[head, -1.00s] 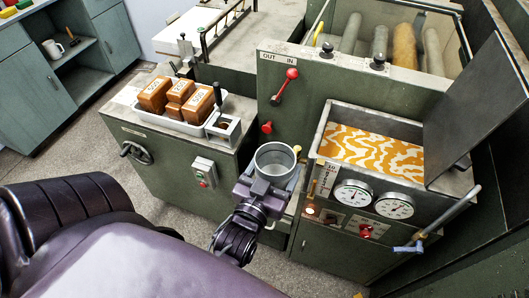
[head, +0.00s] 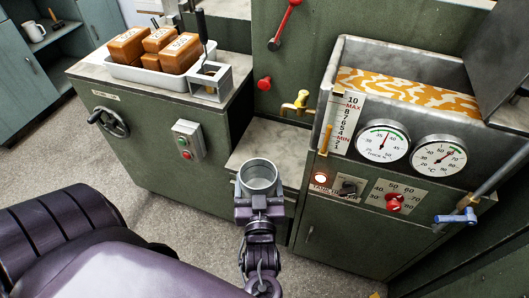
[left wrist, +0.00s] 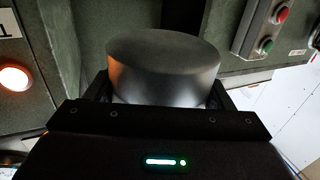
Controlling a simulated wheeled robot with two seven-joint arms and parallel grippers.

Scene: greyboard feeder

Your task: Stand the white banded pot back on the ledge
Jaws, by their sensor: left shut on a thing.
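My left gripper (head: 258,205) is shut on an open-topped round pot (head: 258,183), which looks grey-white and upright in the head view. No band can be made out on it. In the left wrist view the pot (left wrist: 163,65) sits between the fingers and looks dark grey, with a smooth flat end showing. The ledge (head: 268,147) is a bare, stained grey shelf below a brass tap (head: 297,104). The pot overlaps the ledge's front edge in the head view; its height above it cannot be told. My right gripper is not in view.
Left of the ledge stands a green cabinet with a white tray (head: 150,76) of brown blocks and a metal holder (head: 208,85). Right is a tank (head: 345,65) with an orange-patterned surface, gauges (head: 382,142) and a blue-handled valve (head: 456,218). A white mug (head: 34,31) sits far left.

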